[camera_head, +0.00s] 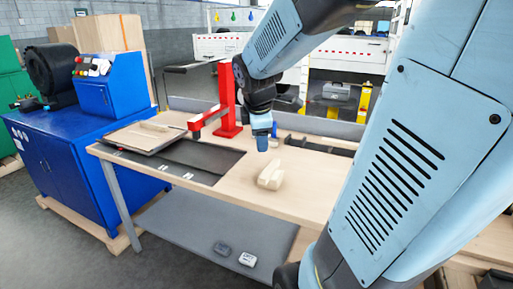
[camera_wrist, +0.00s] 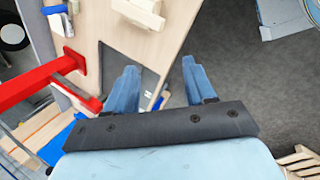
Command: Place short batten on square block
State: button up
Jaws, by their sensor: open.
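A pale wooden piece (camera_head: 270,176) sits on the bench top, right of the dark mat. It has a stepped outline, and I cannot tell whether it is one block or a batten lying against a block. It also shows at the top edge of the wrist view (camera_wrist: 138,12), partly cut off. A thin pale strip (camera_head: 155,127) lies on the board at the bench's left end. My gripper (camera_head: 262,143) is above the bench, behind and above the wooden piece. In the wrist view its two fingers (camera_wrist: 160,75) are apart with nothing between them.
A red press (camera_head: 228,98) stands just left of my gripper, and its arm reaches left. The dark mat (camera_head: 195,158) lies on the wooden bench (camera_head: 225,190). A blue cabinet (camera_head: 85,145) stands left. Small grey items (camera_head: 247,259) lie on the lower shelf.

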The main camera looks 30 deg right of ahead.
jog(key=s+a+r+m+y, duration=0.1)
jog(key=s+a+r+m, duration=0.1)
jog(key=s+a+m, duration=0.2)
jog(key=s+a+r+m+t+y, duration=0.1)
jog(key=s+a+m, duration=0.3)
jog(key=s+m, duration=0.5)
jog(key=shift+r+m+t+y, duration=0.3)
jog(key=shift+r, duration=0.4)
